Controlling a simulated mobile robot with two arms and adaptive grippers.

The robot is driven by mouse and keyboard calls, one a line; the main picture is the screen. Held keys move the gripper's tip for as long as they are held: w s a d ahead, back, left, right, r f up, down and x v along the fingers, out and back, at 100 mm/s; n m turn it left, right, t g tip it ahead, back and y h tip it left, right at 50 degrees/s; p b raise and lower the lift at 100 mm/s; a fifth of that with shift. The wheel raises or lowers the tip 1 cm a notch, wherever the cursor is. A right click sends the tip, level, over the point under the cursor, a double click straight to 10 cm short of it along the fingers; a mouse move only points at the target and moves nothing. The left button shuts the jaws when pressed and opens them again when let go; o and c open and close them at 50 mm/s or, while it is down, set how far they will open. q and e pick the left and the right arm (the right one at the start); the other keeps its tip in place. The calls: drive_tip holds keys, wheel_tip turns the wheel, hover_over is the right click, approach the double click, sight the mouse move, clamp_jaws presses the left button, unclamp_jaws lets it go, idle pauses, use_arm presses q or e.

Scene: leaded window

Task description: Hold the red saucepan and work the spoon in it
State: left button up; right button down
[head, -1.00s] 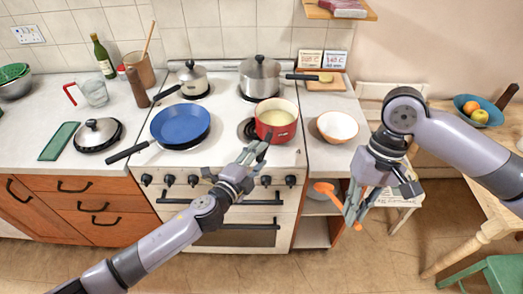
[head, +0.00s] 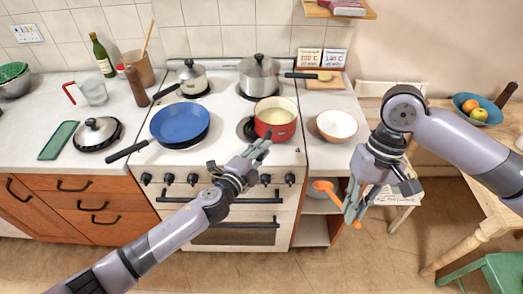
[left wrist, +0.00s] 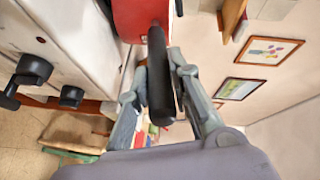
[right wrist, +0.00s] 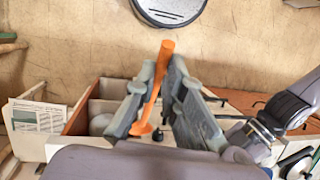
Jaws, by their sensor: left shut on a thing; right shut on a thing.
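The red saucepan (head: 276,121) stands upright at the front right of the hob, with something pale yellow inside. Its black handle (left wrist: 161,85) points toward me and lies between the fingers of my left gripper (head: 262,146), which is shut on it. In the left wrist view the red pan wall (left wrist: 140,18) shows beyond the fingers. My right gripper (head: 352,207) is shut on the orange spoon (head: 325,187) and holds it in front of the counter, lower than and right of the pan. The spoon (right wrist: 153,88) also shows between the fingers in the right wrist view.
A steel pot (head: 260,76) stands behind. A white bowl (head: 337,125) stands on the counter to the right. A wooden table (head: 475,175) is far right.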

use_arm(q)
clamp_jaws()
idle(1.4)
drive_tip(key=o, duration=0.7)
unclamp_jaws()
drive_tip(key=shift+s+a, duration=0.1)
drive_tip(key=v, duration=1.1)
drive_tip(key=shift+s+a, duration=0.1)
drive_tip(key=shift+s, duration=0.3)
